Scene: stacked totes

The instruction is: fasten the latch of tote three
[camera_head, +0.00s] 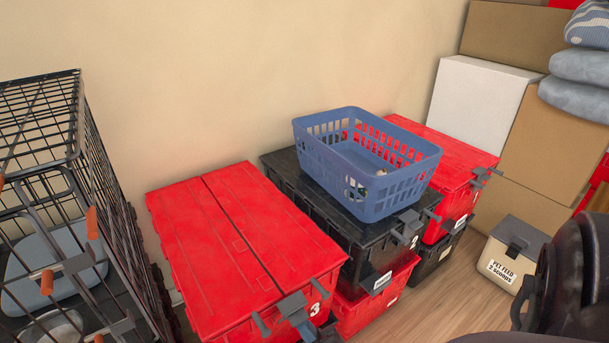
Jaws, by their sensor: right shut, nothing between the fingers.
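Tote three (235,240) is a red lidded tote at the front left of the stacks, with a white "3" on its front. Its lid lies flat and looks closed. Its grey latch (297,311) is at the middle of the front edge, between two grey side pieces. I cannot tell from this angle whether the latch is fastened. My left gripper is not in view.
A black tote (285,170) marked 2 carries a blue basket (375,205). Another red tote (440,150) stands behind. A wire cage (70,165) stands at the left. A pet feed bin (513,252) and cardboard boxes (548,130) are at the right. Wooden floor (440,300) is clear in front.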

